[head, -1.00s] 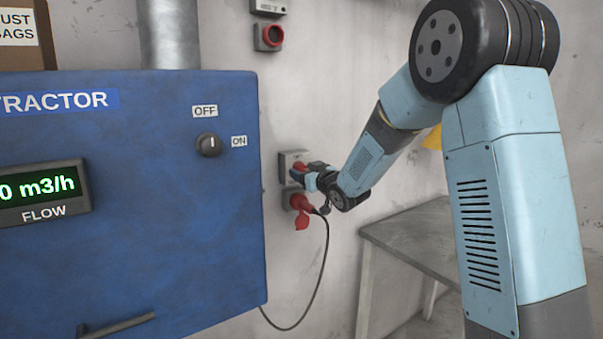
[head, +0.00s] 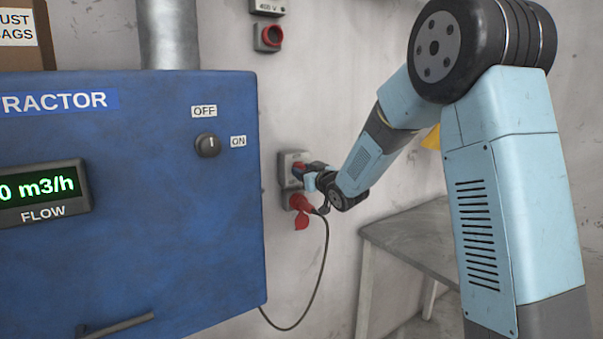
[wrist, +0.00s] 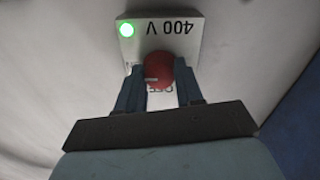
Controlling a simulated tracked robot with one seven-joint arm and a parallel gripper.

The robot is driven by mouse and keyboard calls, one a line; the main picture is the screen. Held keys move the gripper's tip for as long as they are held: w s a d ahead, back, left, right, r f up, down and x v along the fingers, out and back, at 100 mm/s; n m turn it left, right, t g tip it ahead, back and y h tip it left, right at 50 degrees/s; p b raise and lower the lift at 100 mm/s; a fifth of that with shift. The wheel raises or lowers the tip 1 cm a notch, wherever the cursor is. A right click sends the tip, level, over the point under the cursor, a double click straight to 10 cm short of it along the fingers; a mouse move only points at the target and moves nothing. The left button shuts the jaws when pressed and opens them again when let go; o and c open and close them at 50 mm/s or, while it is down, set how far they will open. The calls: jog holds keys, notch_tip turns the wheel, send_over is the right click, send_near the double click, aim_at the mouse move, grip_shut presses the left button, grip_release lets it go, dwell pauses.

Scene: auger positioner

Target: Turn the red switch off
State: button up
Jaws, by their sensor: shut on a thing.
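The red switch (wrist: 158,71) is a round knob on a pale plate (wrist: 200,38) marked 400 V, upside down in the wrist view. A green lamp (wrist: 127,30) glows on the plate. My gripper (wrist: 160,74) is shut on the red switch, one blue finger on each side. Lettering beside the knob is partly hidden. In the head view the red switch (head: 298,167) shows as a small patch on the grey wall box (head: 286,160), mostly covered by my gripper (head: 302,172).
A red plug (head: 300,203) with a black cable sits just below the switch. The blue extractor cabinet (head: 130,220) stands close to the left, with a black OFF/ON knob (head: 208,145). A grey table (head: 420,235) stands to the right.

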jog(key=shift+f+n, duration=0.1)
jog(key=shift+n, duration=1.8)
jog(key=n, duration=0.5)
jog(key=shift+n, duration=0.3)
jog(key=n, duration=0.4)
jog(key=shift+s+f+n+y, duration=0.1)
jog(key=shift+n+y, duration=0.2)
jog(key=shift+n, duration=2.2)
jog(key=o, duration=0.8)
jog(key=shift+o, duration=1.1)
